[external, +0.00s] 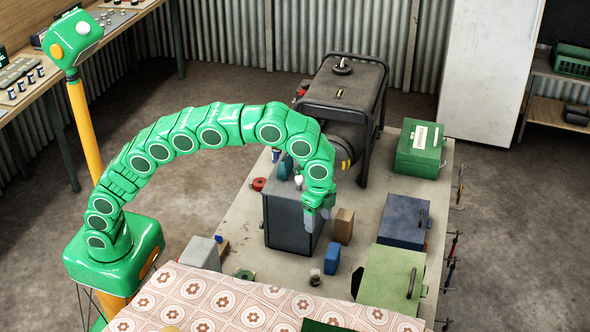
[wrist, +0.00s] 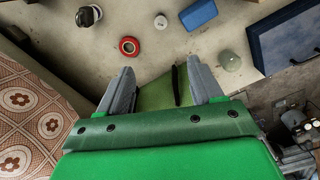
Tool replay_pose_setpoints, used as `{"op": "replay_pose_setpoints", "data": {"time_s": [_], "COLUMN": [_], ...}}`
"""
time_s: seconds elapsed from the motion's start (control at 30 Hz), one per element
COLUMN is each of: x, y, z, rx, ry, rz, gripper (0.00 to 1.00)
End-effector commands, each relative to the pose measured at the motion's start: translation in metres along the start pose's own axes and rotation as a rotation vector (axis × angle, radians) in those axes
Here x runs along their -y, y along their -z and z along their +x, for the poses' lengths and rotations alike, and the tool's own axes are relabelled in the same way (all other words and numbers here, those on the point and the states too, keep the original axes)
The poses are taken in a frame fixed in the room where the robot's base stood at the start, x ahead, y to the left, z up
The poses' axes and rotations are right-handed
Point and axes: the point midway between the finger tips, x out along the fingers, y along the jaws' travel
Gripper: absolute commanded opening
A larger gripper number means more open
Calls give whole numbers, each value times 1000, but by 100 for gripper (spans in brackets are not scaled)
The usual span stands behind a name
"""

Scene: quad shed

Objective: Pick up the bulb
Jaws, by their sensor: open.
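My gripper (external: 317,217) hangs from the curved green arm, pointing down in front of the grey box (external: 290,222) on the bench. In the wrist view my gripper (wrist: 160,72) has its two grey fingers wide apart, with no bulb between them. A small pale bulb-like thing (external: 298,183) shows by the grey box's top, and another with a dark base (external: 316,276) stands near the patterned cloth. I cannot tell for certain which is the bulb. The wrist view shows a small white rounded thing (wrist: 160,22) and a black-and-white thing (wrist: 88,16), both beyond the fingers.
A brown block (external: 343,226) and a blue block (external: 332,257) stand close to my gripper. A blue box (external: 403,220), green boxes and a black generator (external: 345,95) crowd the bench (external: 235,225). A red ring (wrist: 129,46) lies just past the fingers. Patterned cloth (external: 230,302) covers the front.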

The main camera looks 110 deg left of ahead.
Motion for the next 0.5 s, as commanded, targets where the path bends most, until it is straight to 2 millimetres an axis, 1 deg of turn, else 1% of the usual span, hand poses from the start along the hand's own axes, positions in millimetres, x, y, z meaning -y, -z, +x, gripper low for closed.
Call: {"op": "replay_pose_setpoints", "data": {"time_s": [0.17,0.27,0.37,0.4,0.47,0.5], "x": [0,0,-1,-1,0,0], "y": [-1,-1,-1,-2,-1,-1], "z": [12,27,43,53,67,78], "rx": [1,2,2,5,2,3], "ry": [-1,-2,-3,-5,-3,-3], "rz": [-1,-1,-1,-1,-1,-1], "gripper": [66,66,66,66,66,66]}}
